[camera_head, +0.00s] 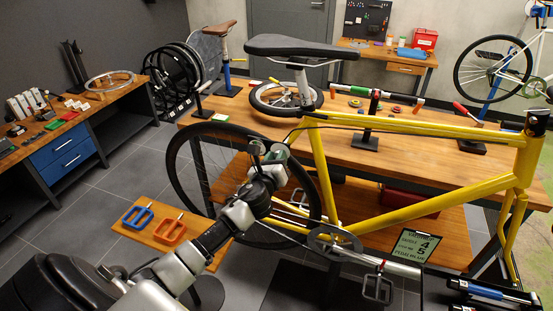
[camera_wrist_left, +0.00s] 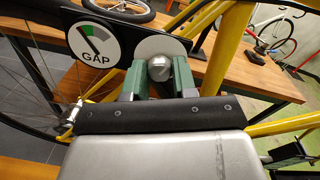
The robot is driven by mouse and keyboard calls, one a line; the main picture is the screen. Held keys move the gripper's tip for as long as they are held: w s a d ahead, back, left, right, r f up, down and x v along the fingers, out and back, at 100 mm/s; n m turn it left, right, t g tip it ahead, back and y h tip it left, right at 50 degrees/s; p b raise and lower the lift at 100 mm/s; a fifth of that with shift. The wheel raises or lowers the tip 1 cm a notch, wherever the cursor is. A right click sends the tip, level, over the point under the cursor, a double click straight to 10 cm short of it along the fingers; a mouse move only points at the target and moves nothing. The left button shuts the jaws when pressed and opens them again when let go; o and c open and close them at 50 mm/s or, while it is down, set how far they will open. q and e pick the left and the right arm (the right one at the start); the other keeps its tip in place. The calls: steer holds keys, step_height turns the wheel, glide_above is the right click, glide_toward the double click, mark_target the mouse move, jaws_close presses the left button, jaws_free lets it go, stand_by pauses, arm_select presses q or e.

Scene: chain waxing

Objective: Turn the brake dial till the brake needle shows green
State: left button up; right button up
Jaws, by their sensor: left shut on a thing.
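The brake dial (camera_wrist_left: 159,68) is a silver knob in front of a pale round disc in the left wrist view. The green fingers of my left gripper (camera_wrist_left: 159,80) are shut on it, one on each side. The brake gauge (camera_wrist_left: 96,40), a white round face marked GAP, sits left of the dial on a black plate. It has a green patch at upper left and a dark needle near it; whether the needle lies on the green is too small to tell. In the head view my left gripper (camera_head: 268,152) is at the rear of the yellow bike (camera_head: 420,123). My right gripper is out of view.
A wooden bench (camera_head: 400,155) with tools stands behind the bike. A small wooden shelf (camera_head: 150,239) with blue and orange pedals is at left. The bike's rear wheel (camera_head: 172,165) and crank (camera_head: 333,243) are close to my left arm.

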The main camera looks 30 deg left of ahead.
arm_select(q)
steer(key=n+h+p, duration=0.1)
steer(key=n, duration=2.1)
stand_by(0.5)
steer(key=o, duration=0.9)
steer(key=shift+a, duration=0.1)
steer(key=shift+o, duration=0.2)
steer(key=b+v, duration=0.1)
steer(key=v, duration=1)
steer(key=shift+n+b, duration=0.3)
steer(key=shift+b, duration=0.1)
